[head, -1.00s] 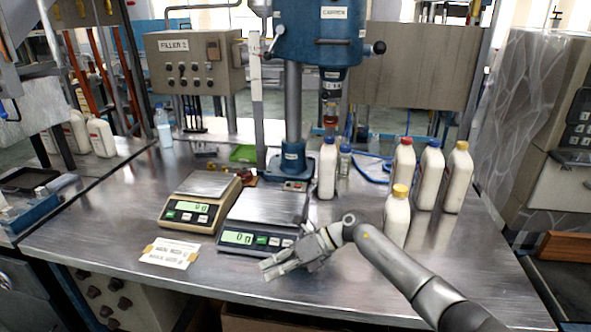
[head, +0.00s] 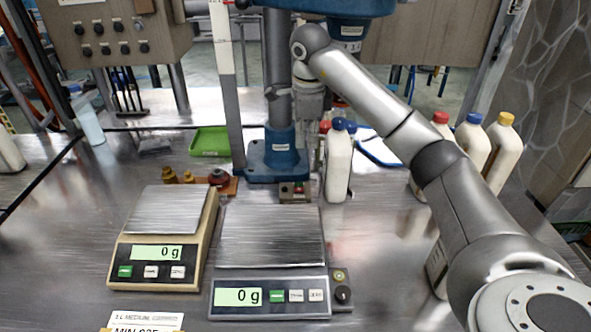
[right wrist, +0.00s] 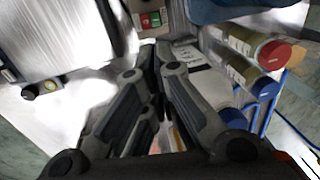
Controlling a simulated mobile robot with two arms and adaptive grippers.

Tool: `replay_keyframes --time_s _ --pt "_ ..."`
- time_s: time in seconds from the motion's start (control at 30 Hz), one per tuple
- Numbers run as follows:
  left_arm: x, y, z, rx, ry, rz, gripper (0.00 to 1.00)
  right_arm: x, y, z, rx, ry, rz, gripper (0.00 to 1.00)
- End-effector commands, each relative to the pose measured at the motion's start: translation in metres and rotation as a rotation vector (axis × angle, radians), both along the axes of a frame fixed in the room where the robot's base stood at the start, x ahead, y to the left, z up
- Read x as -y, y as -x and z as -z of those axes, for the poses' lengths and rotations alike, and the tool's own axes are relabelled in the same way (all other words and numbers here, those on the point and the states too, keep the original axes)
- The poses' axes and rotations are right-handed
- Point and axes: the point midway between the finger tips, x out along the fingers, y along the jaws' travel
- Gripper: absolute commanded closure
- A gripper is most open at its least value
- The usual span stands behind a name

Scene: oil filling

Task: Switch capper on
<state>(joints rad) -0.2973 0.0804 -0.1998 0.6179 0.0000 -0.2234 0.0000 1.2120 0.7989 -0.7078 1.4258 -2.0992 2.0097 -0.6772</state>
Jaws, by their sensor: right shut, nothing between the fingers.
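The capper is the blue machine with a grey column; its blue base (head: 262,172) stands at the back middle and its blue head (head: 345,8) is cut off by the top edge. A small switch box (head: 294,191) with a red and a green button sits in front of the base. It also shows in the right wrist view (right wrist: 150,18), just beyond my fingertips. My right gripper (head: 309,140) points down beside the column, above and behind the switch box, apart from it. It is shut and empty; in the right wrist view (right wrist: 157,55) its fingers are together. My left gripper is not in view.
A white bottle with a blue cap (head: 338,165) stands close right of the switch box. Several more bottles (head: 503,155) stand farther right, partly behind my arm. Two scales, a beige one (head: 166,210) and a grey one (head: 272,238), both reading 0 g, fill the front.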

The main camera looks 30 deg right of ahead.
Motion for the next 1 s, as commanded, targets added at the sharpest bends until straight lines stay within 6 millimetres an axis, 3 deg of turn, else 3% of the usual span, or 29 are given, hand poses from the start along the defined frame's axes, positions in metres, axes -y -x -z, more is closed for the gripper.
replay_keyframes --time_s 0.13,0.37,0.63,1.0 --pt "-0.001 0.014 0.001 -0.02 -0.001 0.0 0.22 0.0 0.0 0.0 0.0 -0.001 0.0 1.0" --pt "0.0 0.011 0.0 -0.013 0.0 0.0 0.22 0.0 -0.001 0.008 -0.001 -0.003 0.001 1.0" --pt "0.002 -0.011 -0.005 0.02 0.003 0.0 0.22 0.004 -0.006 0.057 -0.007 -0.004 0.001 1.0" --pt "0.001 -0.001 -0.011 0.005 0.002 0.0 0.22 0.009 -0.016 0.124 -0.003 -0.007 -0.001 1.0"
